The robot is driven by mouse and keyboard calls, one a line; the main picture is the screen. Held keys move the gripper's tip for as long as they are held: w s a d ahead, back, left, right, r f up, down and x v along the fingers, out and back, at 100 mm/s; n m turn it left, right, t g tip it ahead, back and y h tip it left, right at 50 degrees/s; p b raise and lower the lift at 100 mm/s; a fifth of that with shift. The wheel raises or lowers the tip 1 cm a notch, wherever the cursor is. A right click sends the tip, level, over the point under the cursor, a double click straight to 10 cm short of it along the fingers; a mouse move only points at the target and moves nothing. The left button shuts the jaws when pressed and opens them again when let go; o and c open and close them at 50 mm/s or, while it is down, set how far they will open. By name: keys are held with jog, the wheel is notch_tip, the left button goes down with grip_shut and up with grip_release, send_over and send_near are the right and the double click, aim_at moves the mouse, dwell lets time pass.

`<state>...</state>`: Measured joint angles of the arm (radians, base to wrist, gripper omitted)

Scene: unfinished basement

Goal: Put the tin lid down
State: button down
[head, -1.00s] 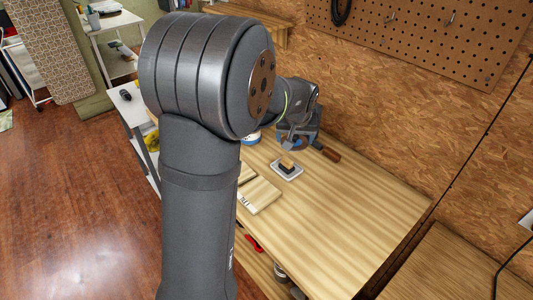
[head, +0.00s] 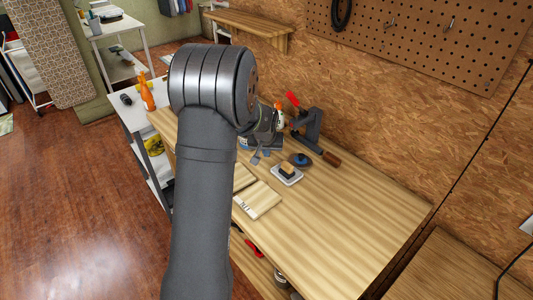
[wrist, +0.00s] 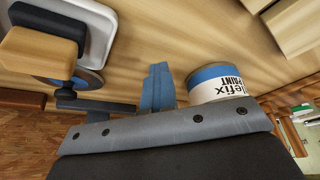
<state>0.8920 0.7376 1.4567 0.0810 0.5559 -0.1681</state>
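The tin lid, a blue-grey disc (head: 300,159), lies flat on the workbench (head: 345,205), just behind the white tray. My gripper (head: 261,156) is left of the lid in the head view, low near the bench top.
The white tray (head: 298,177) holds a dark block with a tan top (head: 287,171). A dark clamp-like tool (head: 312,128) and a wooden handle (head: 331,158) are behind the lid. Wooden pieces (head: 258,199) lie in front. The bench's right side is clear.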

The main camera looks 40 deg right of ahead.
jog(key=shift+f, duration=0.4)
grip_release()
jog(key=shift+r, duration=0.15)
jog(key=v, duration=1.1)
jog(key=shift+s+a+r, duration=0.1)
jog(key=shift+s+r, duration=0.05)
jog(key=shift+r, duration=0.2)
jog(key=x, duration=1.2)
jog(key=shift+f, duration=0.2)
notch_tip(320, 180, up, 3)
jog(key=shift+r, duration=0.7)
